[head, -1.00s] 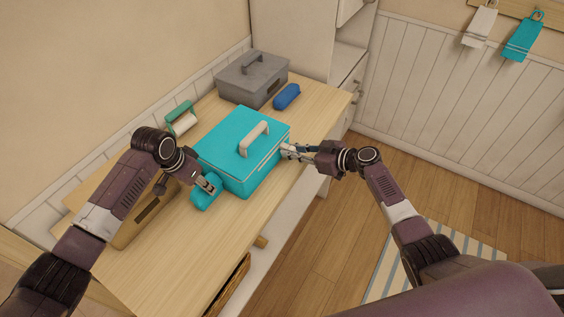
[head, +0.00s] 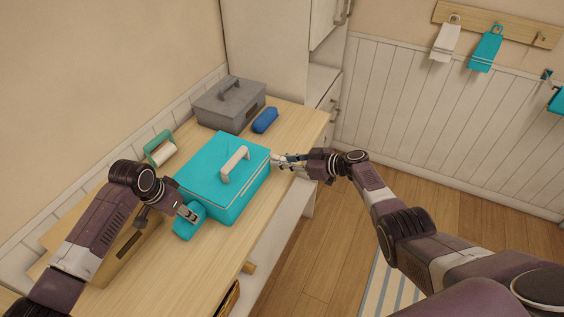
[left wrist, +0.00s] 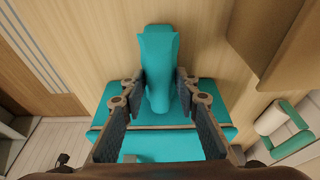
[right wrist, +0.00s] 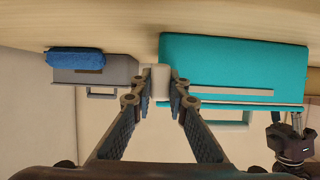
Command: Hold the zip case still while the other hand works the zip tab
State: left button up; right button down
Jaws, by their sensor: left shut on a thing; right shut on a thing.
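The zip case (head: 208,167) is a teal box with a beige handle (head: 235,163) on its lid, standing flat on the wooden top. A pale zip line runs along its side. My left gripper (head: 190,214) is shut on the case's teal end piece (head: 186,229); the left wrist view shows this piece (left wrist: 159,65) between the fingers. My right gripper (head: 281,161) is at the case's far right corner, shut on the off-white zip tab (right wrist: 160,82). The fingers hide part of the tab in the head view.
A green-handled roller (head: 160,149) lies near the wall. A tan box (head: 128,243) is partly behind my left arm. The wooden top (head: 213,258) is clear at the front.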

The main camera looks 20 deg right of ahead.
pick_arm(q)
jog(key=shift+a, duration=0.2)
pick_arm(e)
jog(key=shift+d+f, duration=0.1)
jog(key=shift+d, duration=0.2)
pick_arm(q)
jog(key=shift+f, duration=0.1)
pick_arm(e)
jog(key=c, duration=1.8)
grip_release()
jog(key=shift+c, duration=0.2)
pick_arm(q)
jog(key=shift+d, duration=0.15)
pick_arm(e)
jog(key=shift+a, duration=0.1)
jog(key=shift+s, duration=0.1)
pick_arm(q)
jog(key=shift+d, duration=0.1)
pick_arm(e)
jog(key=v, duration=1.2)
pick_arm(q)
jog(key=o, duration=1.4)
